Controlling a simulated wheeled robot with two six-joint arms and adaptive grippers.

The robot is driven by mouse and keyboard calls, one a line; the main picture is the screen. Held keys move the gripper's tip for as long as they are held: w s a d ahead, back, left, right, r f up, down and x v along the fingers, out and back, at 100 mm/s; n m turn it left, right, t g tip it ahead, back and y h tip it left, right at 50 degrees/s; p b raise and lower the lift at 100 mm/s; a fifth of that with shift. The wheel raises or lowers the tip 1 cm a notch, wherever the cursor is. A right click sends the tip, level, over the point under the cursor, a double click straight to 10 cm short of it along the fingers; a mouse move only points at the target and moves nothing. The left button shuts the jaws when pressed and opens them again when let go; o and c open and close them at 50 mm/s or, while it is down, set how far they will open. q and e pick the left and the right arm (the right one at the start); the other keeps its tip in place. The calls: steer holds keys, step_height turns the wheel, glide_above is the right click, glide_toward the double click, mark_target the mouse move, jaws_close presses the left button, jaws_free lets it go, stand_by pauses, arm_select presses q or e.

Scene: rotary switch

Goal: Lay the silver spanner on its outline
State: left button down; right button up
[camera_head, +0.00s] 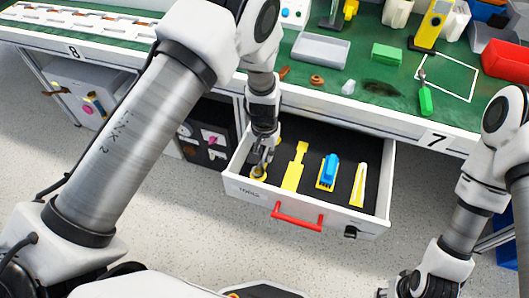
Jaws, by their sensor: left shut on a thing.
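My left gripper (262,157) reaches down into the left end of the open drawer (305,217). It is shut on the silver spanner (257,170), which is small and mostly hidden by the fingers. A yellow outline (260,178) shows under and beside it on the drawer's dark lining. I cannot tell whether the spanner touches the lining. My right gripper (399,288) is low at the bottom edge, away from the drawer, and its fingers are unclear.
Right of the gripper lie a bare yellow outline (294,167), a blue tool (330,168) on yellow and another yellow shape (359,185). The green bench (300,92) above holds a grey tray (320,50), a green-handled tool (425,100) and a red bin (506,62).

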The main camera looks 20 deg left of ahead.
mark_target(265, 156)
arm_select(q)
steer(key=shift+f, duration=0.1)
steer(key=c, duration=1.1)
jaws_free()
step_height(265, 156, up, 12)
steer(key=p, duration=0.1)
